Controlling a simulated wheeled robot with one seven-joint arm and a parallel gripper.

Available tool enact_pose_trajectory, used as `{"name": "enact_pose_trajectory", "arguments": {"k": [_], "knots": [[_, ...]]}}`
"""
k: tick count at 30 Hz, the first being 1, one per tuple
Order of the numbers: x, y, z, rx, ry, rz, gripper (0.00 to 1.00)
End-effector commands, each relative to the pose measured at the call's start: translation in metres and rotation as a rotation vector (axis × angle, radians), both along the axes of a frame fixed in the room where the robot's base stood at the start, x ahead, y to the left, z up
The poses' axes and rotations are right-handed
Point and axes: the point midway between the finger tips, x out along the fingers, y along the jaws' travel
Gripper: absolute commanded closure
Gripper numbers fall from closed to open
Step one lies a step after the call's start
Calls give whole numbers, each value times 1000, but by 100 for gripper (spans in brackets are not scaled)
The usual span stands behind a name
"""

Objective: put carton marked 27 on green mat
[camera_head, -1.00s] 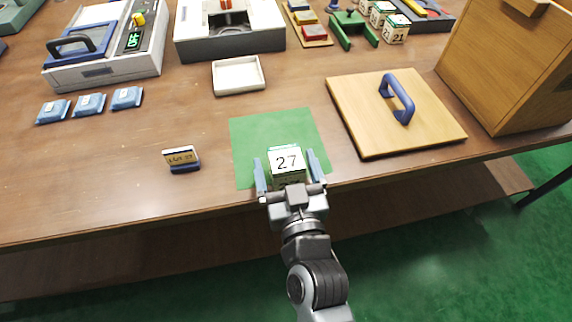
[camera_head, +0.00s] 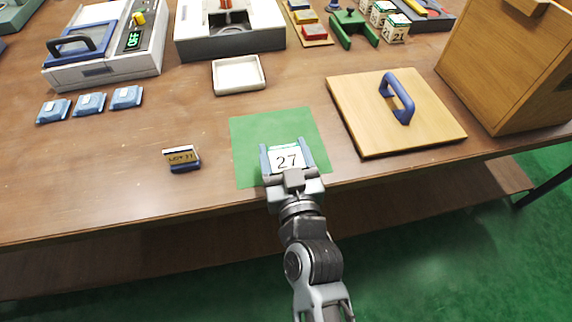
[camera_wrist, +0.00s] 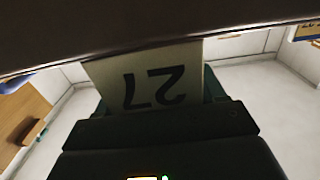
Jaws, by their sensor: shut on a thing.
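The carton marked 27 (camera_head: 287,160) is a small white box with a dark number and a green edge. My gripper (camera_head: 286,154) is shut on it, with one blue-grey finger on each side. The carton is over the front half of the green mat (camera_head: 262,128), which lies flat near the table's front edge. I cannot tell whether the carton touches the mat. In the wrist view, the carton's 27 face (camera_wrist: 150,85) appears upside down, and dark parts hide much of the rest.
A small sign (camera_head: 181,158) stands left of the mat. A wooden board with a blue handle (camera_head: 395,112) lies to the right, beside a wooden cabinet (camera_head: 510,65). A white tray (camera_head: 238,75) lies behind the mat. Several blue blocks (camera_head: 90,103) sit further left.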

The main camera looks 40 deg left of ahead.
Motion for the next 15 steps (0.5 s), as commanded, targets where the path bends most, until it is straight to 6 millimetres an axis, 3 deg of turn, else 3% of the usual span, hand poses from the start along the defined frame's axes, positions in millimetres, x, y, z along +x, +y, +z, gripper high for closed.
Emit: {"name": "enact_pose_trajectory", "arguments": {"k": [15], "knots": [[0, 0, 2, 3, -3, -1, 98]]}}
